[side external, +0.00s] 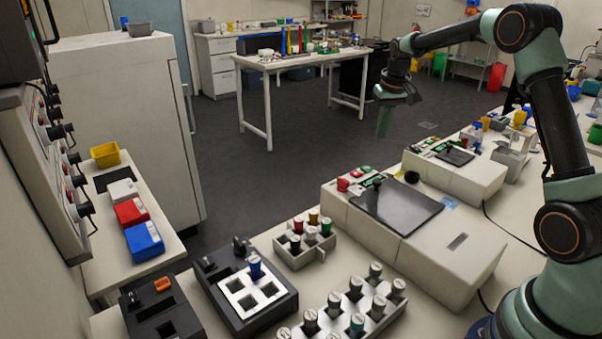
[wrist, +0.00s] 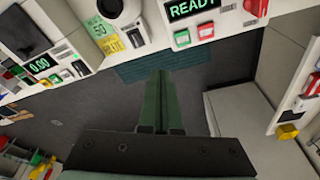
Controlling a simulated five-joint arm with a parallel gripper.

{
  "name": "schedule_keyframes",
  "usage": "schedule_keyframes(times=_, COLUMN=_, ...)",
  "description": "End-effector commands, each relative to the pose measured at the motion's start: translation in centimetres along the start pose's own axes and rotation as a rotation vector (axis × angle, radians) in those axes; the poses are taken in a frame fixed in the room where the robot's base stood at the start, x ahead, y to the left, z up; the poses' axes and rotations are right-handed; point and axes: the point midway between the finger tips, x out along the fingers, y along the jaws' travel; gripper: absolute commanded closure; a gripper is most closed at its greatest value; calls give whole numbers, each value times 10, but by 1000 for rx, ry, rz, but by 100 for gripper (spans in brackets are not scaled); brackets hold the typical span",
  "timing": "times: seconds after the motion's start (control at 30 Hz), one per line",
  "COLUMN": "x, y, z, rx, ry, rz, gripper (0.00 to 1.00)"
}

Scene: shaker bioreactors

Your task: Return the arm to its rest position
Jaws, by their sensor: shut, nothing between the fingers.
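My gripper (side external: 383,122) hangs from my raised arm in the side external view, pointing down, above the floor beyond the bench and well clear of the devices. In the wrist view my gripper (wrist: 161,72) shows two green fingers lying together with nothing between them. My arm reaches from the right edge, up and over to the left.
A large white shaker device (side external: 420,245) with a dark plate stands on the bench, a smaller one (side external: 455,172) behind it. A shaker with a white block (side external: 252,292), a small vial rack (side external: 303,250) and a larger rack (side external: 345,312) stand in front.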

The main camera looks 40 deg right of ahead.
Motion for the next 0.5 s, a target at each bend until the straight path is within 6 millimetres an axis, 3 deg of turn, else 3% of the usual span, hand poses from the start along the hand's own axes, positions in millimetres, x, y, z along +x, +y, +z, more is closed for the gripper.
schedule_keyframes(times=0.03, x=-18, y=-12, z=7, rx=-24, ry=19, rz=-5, gripper=100)
schedule_keyframes(times=0.2, x=-63, y=-45, z=40, rx=-93, ry=65, rz=-23, gripper=100)
schedule_keyframes(times=0.5, x=-118, y=-86, z=116, rx=-213, ry=145, rz=-62, gripper=100)
